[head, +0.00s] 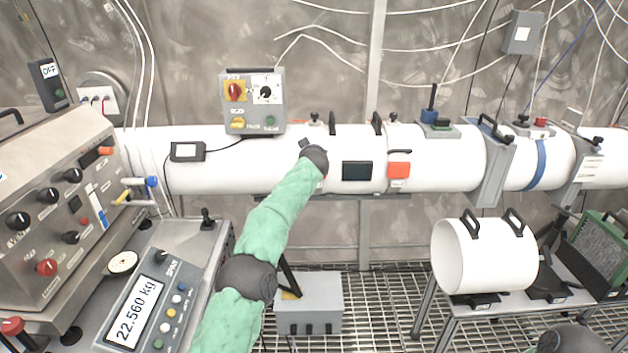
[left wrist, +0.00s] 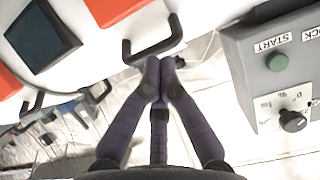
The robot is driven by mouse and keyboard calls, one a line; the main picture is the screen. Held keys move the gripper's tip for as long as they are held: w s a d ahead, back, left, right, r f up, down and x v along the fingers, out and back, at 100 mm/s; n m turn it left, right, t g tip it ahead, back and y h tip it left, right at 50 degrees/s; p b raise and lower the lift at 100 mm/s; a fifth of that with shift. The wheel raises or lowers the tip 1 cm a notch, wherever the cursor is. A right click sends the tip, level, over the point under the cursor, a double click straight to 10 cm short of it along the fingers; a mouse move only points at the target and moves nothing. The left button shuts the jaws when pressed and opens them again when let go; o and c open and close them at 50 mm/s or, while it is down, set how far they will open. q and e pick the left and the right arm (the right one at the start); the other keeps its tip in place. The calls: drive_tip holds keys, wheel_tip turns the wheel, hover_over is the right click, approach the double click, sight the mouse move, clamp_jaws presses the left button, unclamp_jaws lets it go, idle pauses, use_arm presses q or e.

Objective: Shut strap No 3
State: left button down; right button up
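The strap number is not readable, so I cannot tell which strap is No 3. White bands with black handles and orange patches ring the white tube (head: 220,172). One band shows an orange patch (head: 399,170) and a black handle (head: 377,122); another black handle (head: 332,122) stands to its left. My left gripper (left wrist: 162,62) has its fingertips together at the near bar of a black handle (left wrist: 128,52); I see nothing clearly held and cannot tell if they touch it. In the head view my arm mostly hides this gripper. My right gripper is out of view.
A grey control box (head: 252,112) sits on the tube to the left; its START button (left wrist: 277,62) is close right in the left wrist view. A dark panel (head: 357,171) is on the tube. A white cylinder (head: 470,255) lies on a bench at right. A weighing console (head: 150,310) stands lower left.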

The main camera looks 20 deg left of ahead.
use_arm(q)
drive_tip(key=s+d+f+m+g+h, duration=0.1)
drive_tip(key=s+d+f+g+h, duration=0.3)
drive_tip(key=f, duration=0.7)
drive_tip(key=s+d+f+m+t+y, duration=0.1)
drive_tip(key=s+d+f, duration=0.3)
drive_tip(key=f, duration=0.7)
drive_tip(key=s+d+f+m+g+h, duration=0.1)
drive_tip(key=s+d+f+g+h, duration=0.1)
drive_tip(key=s+f, duration=0.6)
drive_tip(key=s+d+f+g+h+p, duration=0.2)
drive_tip(key=s+d+f+g, duration=0.2)
drive_tip(key=s+f, duration=1.05)
drive_tip(key=s+f+n+g+p, duration=0.1)
drive_tip(key=s+f+g, duration=0.1)
drive_tip(key=s, duration=1.3)
drive_tip(key=s+d+f+n+g+h+p, duration=0.1)
drive_tip(key=s+f+g, duration=0.1)
drive_tip(key=s, duration=1.3)
drive_tip(key=shift+s+d+f+p, duration=0.2)
drive_tip(key=shift+s+f+p, duration=0.1)
drive_tip(key=shift+f, duration=0.4)
